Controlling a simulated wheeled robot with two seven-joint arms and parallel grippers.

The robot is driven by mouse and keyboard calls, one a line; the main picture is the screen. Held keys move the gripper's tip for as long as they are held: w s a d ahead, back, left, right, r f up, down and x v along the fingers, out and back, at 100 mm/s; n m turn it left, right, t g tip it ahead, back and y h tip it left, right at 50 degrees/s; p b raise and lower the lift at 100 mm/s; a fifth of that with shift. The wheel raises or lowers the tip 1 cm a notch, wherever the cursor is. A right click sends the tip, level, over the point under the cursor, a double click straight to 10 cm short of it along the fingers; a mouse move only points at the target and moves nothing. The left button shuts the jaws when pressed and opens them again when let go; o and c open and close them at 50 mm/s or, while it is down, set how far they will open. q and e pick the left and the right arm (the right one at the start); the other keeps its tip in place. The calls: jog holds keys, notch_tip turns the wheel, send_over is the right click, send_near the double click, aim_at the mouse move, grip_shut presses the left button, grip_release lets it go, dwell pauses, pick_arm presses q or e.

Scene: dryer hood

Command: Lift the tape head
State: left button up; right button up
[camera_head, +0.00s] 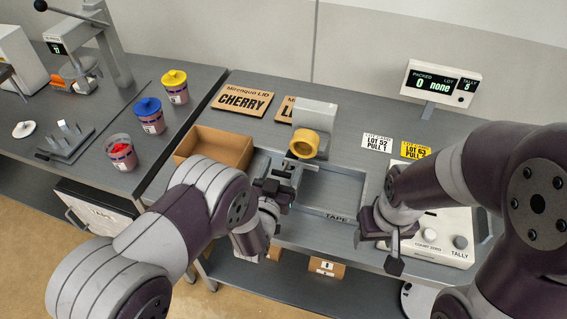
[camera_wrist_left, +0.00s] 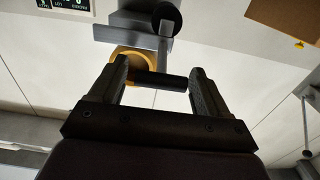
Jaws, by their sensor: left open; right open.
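The tape head (camera_head: 315,117) is a light grey block with a yellow ring-shaped roll (camera_head: 304,143) on its front, standing at the back of the tray marked TAPE (camera_head: 336,217). My left gripper (camera_head: 273,190) is in front of it, over the left part of the tray. In the left wrist view my left gripper (camera_wrist_left: 160,80) is open, with a dark handle bar (camera_wrist_left: 165,80) on a grey arm between or just beyond its fingertips; contact cannot be told. The yellow roll (camera_wrist_left: 135,58) shows behind it. My right gripper (camera_head: 388,245) is open, low over the right side.
An open cardboard box (camera_head: 215,147) stands left of the tray. A white tally panel (camera_head: 440,240) lies below my right arm. Lot cards (camera_head: 377,141) and a CHERRY lid sign (camera_head: 242,100) lie behind. Several coloured-lid tubs, including a blue one (camera_head: 149,114), stand on the left bench.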

pick_arm(q)
jog(key=shift+w+d, duration=0.25)
jog(key=shift+w, duration=0.45)
jog(key=c, duration=1.4)
notch_tip(320, 180, up, 6)
jog(key=p, duration=0.3)
jog(key=shift+f, duration=0.2)
jog(key=shift+w, duration=0.1)
jog(key=o, duration=1.4)
